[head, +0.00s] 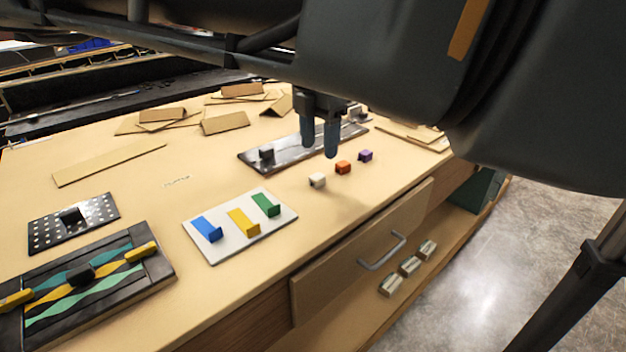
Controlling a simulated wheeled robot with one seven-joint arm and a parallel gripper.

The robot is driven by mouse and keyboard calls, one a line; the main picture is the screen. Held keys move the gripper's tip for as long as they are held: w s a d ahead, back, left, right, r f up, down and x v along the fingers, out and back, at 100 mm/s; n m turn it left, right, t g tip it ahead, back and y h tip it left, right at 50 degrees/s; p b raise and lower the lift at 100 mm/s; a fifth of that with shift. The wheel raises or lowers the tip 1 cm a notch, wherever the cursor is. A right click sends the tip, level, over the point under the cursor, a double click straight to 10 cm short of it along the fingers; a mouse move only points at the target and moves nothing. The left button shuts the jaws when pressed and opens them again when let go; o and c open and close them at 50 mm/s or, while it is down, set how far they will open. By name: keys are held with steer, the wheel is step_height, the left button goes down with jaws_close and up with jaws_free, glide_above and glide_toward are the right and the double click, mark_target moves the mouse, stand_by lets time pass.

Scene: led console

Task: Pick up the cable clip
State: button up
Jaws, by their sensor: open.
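I cannot tell for certain which thing is the cable clip. Three small blocks lie in a row on the table: a white one (317,180), an orange one (343,167) and a purple one (365,155). My gripper (320,150) points down, open and empty, its two dark blue fingers apart. In the picture it hangs just behind the white and orange blocks, in front of a dark glossy plate (285,153) with a black block at its left end. The fingertips look above the table; their exact height is unclear.
A white board (215,253) carries blue, yellow and green pieces. A console (150,290) with wavy stripes and yellow handles and a perforated black plate (98,207) are at left. Cardboard pieces (225,122) lie behind. A drawer handle (383,252) and shelf blocks (409,265) are below the edge.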

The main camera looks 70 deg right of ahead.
mark_target(317, 176)
steer(key=shift+w+a+f, duration=0.1)
steer(key=shift+w+f, duration=0.1)
steer(key=shift+w, duration=0.05)
steer(key=shift+f, duration=0.35)
steer(key=f, duration=0.2)
steer(key=f+p, duration=0.1)
steer(key=f, duration=0.1)
steer(key=f+p, duration=0.1)
steer(key=f, duration=0.1)
steer(key=shift+d+f, duration=0.3)
steer(key=shift+c, duration=0.2)
jaws_close()
